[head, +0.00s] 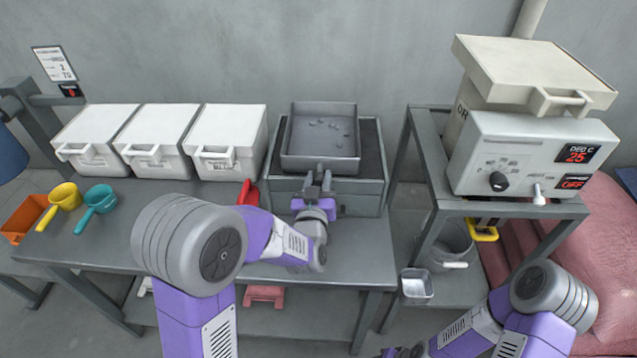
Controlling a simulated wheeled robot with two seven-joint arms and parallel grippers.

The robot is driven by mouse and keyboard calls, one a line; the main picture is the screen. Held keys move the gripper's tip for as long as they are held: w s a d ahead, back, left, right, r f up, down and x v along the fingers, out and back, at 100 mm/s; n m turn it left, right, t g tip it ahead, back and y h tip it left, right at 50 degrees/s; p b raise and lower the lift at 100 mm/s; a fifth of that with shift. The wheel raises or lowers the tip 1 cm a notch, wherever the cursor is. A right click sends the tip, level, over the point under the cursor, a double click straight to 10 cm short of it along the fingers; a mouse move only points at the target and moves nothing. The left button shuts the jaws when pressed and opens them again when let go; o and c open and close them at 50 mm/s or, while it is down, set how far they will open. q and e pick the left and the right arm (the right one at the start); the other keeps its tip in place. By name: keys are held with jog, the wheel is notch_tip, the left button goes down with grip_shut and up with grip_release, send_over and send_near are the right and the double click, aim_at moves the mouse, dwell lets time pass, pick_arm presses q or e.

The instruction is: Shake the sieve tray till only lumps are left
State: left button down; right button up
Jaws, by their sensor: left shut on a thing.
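The sieve tray (294,158) is a grey square pan with raised walls, on top of a dark grey box-like stand (355,192) at the middle back of the table. Several small grey lumps (330,124) lie on its floor, mostly toward the back and middle. Whether fine material is left around them is too small to tell. My left gripper (318,180) is at the tray's front side, shut on it, likely at a handle that the fingers mostly hide.
Three white lidded bins (225,140) stand left of the stand. Yellow (63,196) and teal (98,198) scoops and an orange container (25,215) lie at far left. A red object (249,193) is beside the stand. A control box (530,150) stands right.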

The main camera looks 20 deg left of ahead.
pick_arm(q)
jog(key=shift+s+a, duration=0.1)
jog(key=shift+a, duration=0.25)
jog(key=shift+d, duration=0.1)
jog(key=c, duration=0.8)
grip_release()
jog(key=s, duration=0.5)
jog(key=shift+d+r+p, duration=0.1)
jog(key=shift+d+p, duration=0.25)
jog(key=b, duration=0.1)
jog(key=s+b, duration=0.1)
jog(key=b, duration=0.1)
jog(key=shift+s+d+f, duration=0.1)
jog(key=shift+s+f, duration=0.1)
jog(key=shift+s, duration=0.05)
jog(key=shift+s+r+b, duration=0.1)
jog(key=shift+s+b, duration=0.4)
jog(key=shift+b, duration=0.35)
